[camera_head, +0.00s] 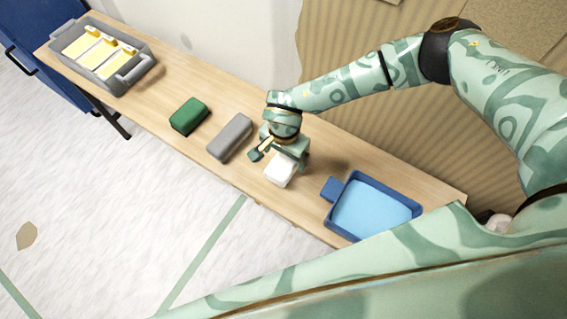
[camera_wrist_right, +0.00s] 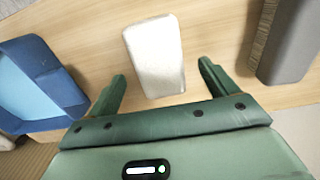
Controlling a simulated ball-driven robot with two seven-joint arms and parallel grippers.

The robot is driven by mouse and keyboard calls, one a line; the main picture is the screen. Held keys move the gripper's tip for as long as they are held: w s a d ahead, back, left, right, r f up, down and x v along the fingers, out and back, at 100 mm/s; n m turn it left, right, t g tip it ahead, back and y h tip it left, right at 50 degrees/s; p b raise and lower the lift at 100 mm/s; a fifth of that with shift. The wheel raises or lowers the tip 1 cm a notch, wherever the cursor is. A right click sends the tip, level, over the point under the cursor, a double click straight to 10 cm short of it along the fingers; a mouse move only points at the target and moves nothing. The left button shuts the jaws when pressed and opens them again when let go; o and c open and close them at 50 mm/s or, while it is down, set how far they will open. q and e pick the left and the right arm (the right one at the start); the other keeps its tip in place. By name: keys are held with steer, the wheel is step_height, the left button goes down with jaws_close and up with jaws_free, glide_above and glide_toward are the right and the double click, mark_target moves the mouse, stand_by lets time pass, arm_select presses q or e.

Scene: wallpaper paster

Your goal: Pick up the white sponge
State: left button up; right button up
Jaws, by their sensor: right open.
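The white sponge (camera_head: 281,170) lies on the wooden table, near its front edge in the head view. It also shows in the right wrist view (camera_wrist_right: 155,58), between and just beyond my fingertips. My right gripper (camera_head: 278,157) is over the table at the sponge in the head view. In the right wrist view its two fingers (camera_wrist_right: 163,75) are apart, one on each side of the sponge's near end, and nothing is held. Whether the fingers are level with the sponge or above it is hard to tell. My left gripper is out of view.
A grey block (camera_head: 230,138) and a green block (camera_head: 189,116) lie left of the sponge on the table (camera_head: 160,93). A blue tray (camera_head: 349,228) with light blue contents stands to the right. A grey crate (camera_head: 137,68) holds several white and yellow items at the far left.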

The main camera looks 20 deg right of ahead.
mark_target(284, 161)
step_height(284, 161, down, 5)
steer(key=shift+r+b, duration=0.1)
steer(key=shift+b, duration=0.95)
steer(key=shift+r, duration=0.2)
steer(key=shift+c, duration=0.6)
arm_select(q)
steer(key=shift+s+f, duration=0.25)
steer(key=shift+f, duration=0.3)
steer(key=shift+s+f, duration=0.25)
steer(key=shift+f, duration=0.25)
arm_select(e)
steer(key=c, duration=0.9)
steer(key=shift+r, duration=0.1)
steer(key=shift+c, duration=0.2)
